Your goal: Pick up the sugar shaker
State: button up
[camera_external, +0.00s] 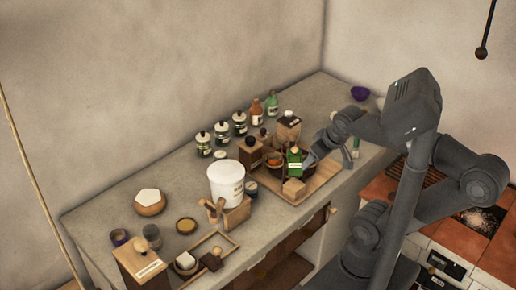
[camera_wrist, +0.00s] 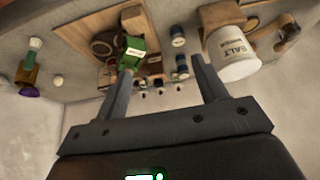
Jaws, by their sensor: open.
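I cannot tell for certain which container is the sugar shaker; no readable label names it. A green labelled container (camera_external: 294,162) stands on the wooden tray (camera_external: 322,181); the green container also shows in the wrist view (camera_wrist: 134,53), beside my left finger. My gripper (camera_external: 331,158) is open above the right part of the counter, near the tray. In the wrist view my gripper (camera_wrist: 160,65) has its fingers wide apart with nothing held. Small blue-and-white jars (camera_wrist: 178,36) show between and beyond the fingers.
A white tub (camera_external: 226,183), marked SALT in the wrist view (camera_wrist: 234,56), stands left of the tray. A purple bowl (camera_external: 360,93) sits at the far right. Bare counter (camera_external: 90,215) shows at left.

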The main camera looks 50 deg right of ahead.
jog(key=shift+o, duration=0.4)
jog(key=shift+o, duration=0.8)
